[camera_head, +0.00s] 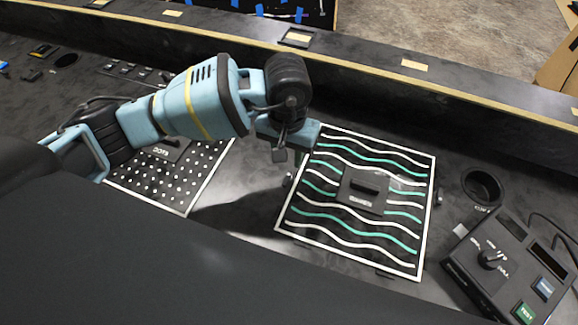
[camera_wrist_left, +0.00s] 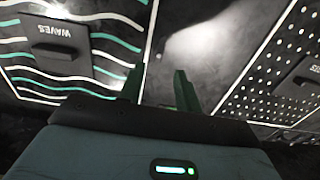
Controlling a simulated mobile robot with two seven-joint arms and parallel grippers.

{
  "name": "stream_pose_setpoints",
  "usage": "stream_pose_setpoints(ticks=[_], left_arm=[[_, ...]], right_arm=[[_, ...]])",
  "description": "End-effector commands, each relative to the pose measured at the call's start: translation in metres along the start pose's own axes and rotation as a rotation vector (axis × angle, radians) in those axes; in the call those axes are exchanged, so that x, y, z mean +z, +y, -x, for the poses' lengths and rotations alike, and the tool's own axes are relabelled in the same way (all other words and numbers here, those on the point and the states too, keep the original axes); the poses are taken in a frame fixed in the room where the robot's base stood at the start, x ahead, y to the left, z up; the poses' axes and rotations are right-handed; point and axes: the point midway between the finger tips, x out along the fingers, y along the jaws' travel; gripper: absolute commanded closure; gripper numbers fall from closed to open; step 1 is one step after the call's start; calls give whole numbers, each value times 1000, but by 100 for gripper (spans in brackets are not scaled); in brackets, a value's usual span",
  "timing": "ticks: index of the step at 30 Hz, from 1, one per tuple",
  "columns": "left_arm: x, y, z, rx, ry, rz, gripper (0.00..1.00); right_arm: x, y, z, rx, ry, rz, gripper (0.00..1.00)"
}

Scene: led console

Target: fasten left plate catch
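The dotted plate (camera_head: 160,183) lies on the left of the dark console, partly covered by my left arm. The wavy-line plate (camera_head: 322,232) lies to its right. A small catch (camera_head: 288,181) sits at the wavy plate's left edge; whether it is fastened is too small to tell. My left gripper (camera_head: 282,152) is above the gap between the plates, near the wavy plate's upper left corner. In the left wrist view its green fingers (camera_wrist_left: 160,88) are apart with nothing between them. The wavy plate's handle (camera_wrist_left: 62,52) reads WAVES there. My right gripper is not in view.
Another small catch (camera_head: 438,196) is at the wavy plate's right edge. A control box (camera_head: 510,262) with a knob and a green TEST button stands at the right, below a round recess (camera_head: 482,186). A raised ledge (camera_head: 400,85) runs along the back.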

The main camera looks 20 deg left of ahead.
Motion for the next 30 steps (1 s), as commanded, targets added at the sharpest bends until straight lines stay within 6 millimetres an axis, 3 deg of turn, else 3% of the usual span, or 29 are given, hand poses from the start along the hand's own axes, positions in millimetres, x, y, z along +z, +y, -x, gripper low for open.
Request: stream_pose_setpoints(ticks=[12,18,26,30], left_arm=[[1,0,-58,1,-2,1,66],[0,0,-70,0,-1,1,66],[0,0,-70,1,0,0,66],[0,0,-70,1,0,0,85]], right_arm=[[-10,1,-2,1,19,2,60],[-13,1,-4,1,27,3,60],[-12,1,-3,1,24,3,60],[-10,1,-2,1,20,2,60]])
